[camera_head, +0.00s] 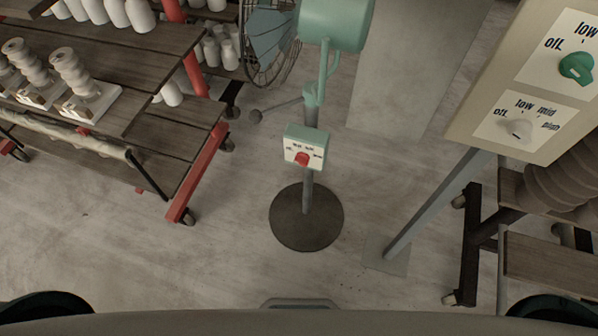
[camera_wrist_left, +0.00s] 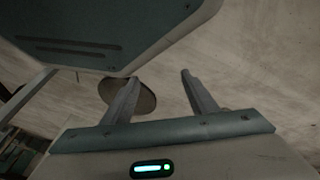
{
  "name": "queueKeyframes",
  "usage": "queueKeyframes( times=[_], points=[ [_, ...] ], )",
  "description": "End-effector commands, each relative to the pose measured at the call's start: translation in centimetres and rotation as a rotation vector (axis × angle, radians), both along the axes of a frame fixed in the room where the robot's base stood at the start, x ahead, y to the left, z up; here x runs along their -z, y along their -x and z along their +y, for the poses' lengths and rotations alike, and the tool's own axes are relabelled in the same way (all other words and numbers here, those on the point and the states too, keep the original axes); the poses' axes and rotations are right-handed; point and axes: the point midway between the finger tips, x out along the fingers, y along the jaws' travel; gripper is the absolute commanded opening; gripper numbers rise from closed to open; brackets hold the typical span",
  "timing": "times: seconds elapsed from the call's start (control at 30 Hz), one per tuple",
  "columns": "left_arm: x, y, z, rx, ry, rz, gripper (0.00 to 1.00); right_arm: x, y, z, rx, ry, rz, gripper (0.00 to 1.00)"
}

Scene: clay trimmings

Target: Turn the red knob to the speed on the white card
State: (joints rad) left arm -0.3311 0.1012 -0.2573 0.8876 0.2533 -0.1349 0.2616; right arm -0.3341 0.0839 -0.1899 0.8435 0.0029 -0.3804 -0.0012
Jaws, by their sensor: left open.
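The red knob (camera_head: 302,159) is on the white front face of a small green control box (camera_head: 306,135), on the post of a green standing fan (camera_head: 335,25). Small black words surround the knob, with "off" at left; the others and the knob's exact pointing are too small to tell. I cannot make out a separate white card with a speed on it. My left gripper (camera_wrist_left: 160,77) shows only in the left wrist view, open, with nothing between its fingers and well apart from any knob. My right gripper is not in view.
A beige panel (camera_head: 478,122) at right carries a green knob (camera_head: 576,67) and a white knob (camera_head: 519,129) on a slanted post. A wooden rack (camera_head: 150,60) with pottery stands at left. The fan's round dark base (camera_head: 306,230) stands on open concrete floor.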

Motion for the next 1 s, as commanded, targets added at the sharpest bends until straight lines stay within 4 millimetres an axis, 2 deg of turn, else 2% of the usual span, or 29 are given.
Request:
queueKeyframes(
  times=[0.03,0.17,0.2,0.3,0.37,0.4,0.53,0.6,0.7,0.83,1.0],
  points=[
    [0.1,-2.9,-1.4,-0.084,0.073,-0.059,0.53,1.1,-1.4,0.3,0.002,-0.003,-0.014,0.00],
    [-3.6,-9.8,-5.2,-0.344,0.330,-0.191,0.53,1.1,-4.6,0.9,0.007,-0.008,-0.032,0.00],
    [-5.1,-11.8,-6.3,-0.421,0.422,-0.227,0.53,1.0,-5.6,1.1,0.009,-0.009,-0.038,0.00],
    [-9.5,-15.9,-9.0,-0.605,0.670,-0.286,0.53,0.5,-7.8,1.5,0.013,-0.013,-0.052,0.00],
    [-12.4,-17.9,-10.4,-0.708,0.831,-0.304,0.53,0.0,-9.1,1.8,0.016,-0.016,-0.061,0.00],
    [-14.5,-19.1,-11.2,-0.773,0.942,-0.310,0.53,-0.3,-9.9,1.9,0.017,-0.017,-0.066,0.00],
    [-21.2,-21.6,-13.4,-0.965,1.308,-0.278,0.53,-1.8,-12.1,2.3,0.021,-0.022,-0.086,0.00],
    [-24.7,-22.4,-14.0,-1.049,1.492,-0.234,0.53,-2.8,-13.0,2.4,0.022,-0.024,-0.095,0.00],
    [-28.8,-22.8,-14.6,-1.141,1.713,-0.156,0.53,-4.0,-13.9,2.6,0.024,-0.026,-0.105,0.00],
    [-32.4,-22.9,-14.8,-1.215,1.904,-0.062,0.53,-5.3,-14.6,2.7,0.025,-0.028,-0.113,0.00],
    [-34.4,-22.9,-14.8,-1.252,2.001,-0.003,0.53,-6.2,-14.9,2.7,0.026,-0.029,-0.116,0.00]
  ],
)
